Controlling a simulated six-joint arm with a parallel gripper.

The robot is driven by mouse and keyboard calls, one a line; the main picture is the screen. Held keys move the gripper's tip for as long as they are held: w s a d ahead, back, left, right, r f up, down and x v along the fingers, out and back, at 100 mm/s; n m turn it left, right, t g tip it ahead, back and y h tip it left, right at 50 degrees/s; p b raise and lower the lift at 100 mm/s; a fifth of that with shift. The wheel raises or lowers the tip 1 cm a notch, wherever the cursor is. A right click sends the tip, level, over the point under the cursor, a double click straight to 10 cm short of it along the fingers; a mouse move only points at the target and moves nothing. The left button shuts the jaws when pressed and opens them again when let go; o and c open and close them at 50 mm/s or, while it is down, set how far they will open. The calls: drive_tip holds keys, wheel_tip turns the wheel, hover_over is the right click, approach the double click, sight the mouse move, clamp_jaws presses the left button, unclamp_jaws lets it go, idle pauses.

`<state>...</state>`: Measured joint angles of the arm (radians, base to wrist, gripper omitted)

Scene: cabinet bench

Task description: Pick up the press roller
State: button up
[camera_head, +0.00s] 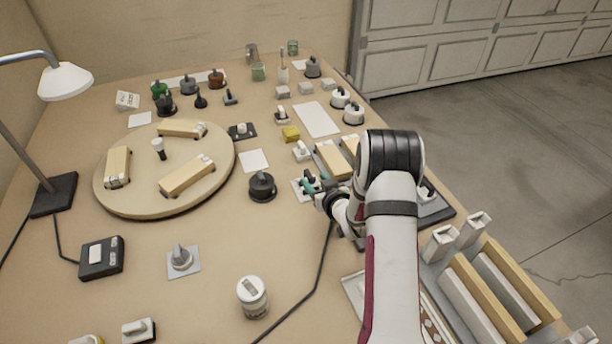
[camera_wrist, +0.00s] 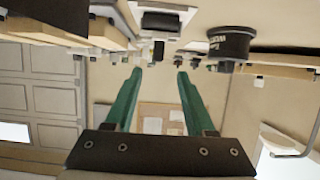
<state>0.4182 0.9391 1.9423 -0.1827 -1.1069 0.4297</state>
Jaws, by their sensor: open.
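My gripper (camera_head: 309,185) is at the right-centre of the bench, with its two teal fingers apart and nothing between them. The fingers also show in the wrist view (camera_wrist: 160,70). In the wrist view, a pale block with a black part (camera_wrist: 160,19) lies in line with the gap between the fingers, apart from them. In the head view, a small pale item on a white card (camera_head: 297,183) is partly hidden by the fingers. I cannot tell for sure which small item is the press roller. A small white fitting (camera_head: 301,151) stands just behind the gripper.
A dark round pot (camera_head: 262,187) stands close left of my gripper. A round wooden turntable (camera_head: 140,196) bears several wooden blocks. Wooden blocks (camera_head: 331,160) lie right beside my arm. A white jar (camera_head: 252,296) stands nearer the front.

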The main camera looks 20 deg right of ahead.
sight(305, 170)
drive_tip(key=x, duration=1)
drive_tip(key=shift+s+d+f, duration=0.1)
drive_tip(key=shift+d+f, duration=0.1)
drive_tip(key=shift+f, duration=0.1)
clamp_jaws()
